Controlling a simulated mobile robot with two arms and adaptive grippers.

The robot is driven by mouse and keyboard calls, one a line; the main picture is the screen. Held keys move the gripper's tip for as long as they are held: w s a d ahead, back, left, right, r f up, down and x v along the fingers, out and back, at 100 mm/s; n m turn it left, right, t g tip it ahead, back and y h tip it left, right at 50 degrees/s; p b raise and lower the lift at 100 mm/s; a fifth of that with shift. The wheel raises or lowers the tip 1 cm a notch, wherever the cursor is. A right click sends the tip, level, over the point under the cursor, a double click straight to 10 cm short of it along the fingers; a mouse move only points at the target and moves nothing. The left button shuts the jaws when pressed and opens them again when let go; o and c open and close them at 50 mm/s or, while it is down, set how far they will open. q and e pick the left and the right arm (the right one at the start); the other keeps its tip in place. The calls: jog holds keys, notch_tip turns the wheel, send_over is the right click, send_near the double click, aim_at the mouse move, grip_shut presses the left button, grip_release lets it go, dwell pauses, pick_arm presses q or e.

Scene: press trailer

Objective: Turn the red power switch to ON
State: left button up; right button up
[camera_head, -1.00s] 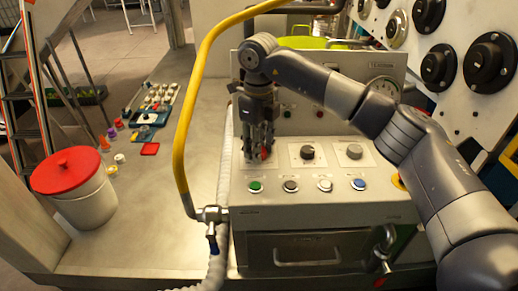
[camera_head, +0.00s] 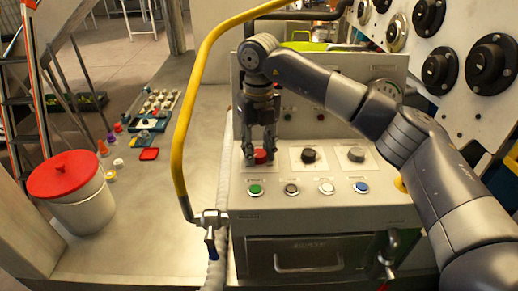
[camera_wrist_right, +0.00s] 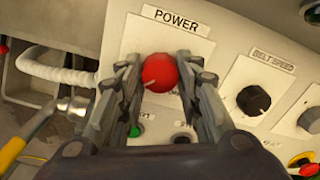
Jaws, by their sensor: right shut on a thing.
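The red power switch (camera_head: 261,156) is a round knob at the left of the sloped front panel of the grey control box. It also shows in the right wrist view (camera_wrist_right: 160,73) below a white POWER label (camera_wrist_right: 176,22). A pale pointer line on the knob runs toward the lower left in that view. My right gripper (camera_head: 262,152) reaches down from above, with one finger on each side of the knob, shut on it. In the right wrist view the fingertips (camera_wrist_right: 158,75) flank the knob. My left gripper is not in view.
A black BELT SPEED knob (camera_wrist_right: 253,100) sits right of the switch, with a grey knob (camera_head: 356,154) beyond. Several coloured buttons, including a green one (camera_head: 255,190), line the front below. A yellow pipe (camera_head: 181,130) rises left of the box.

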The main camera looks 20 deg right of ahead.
aim_at(259, 153)
jog(key=shift+r, duration=0.1)
jog(key=o, duration=1.1)
notch_tip(259, 153, up, 12)
jog(key=shift+f, duration=0.1)
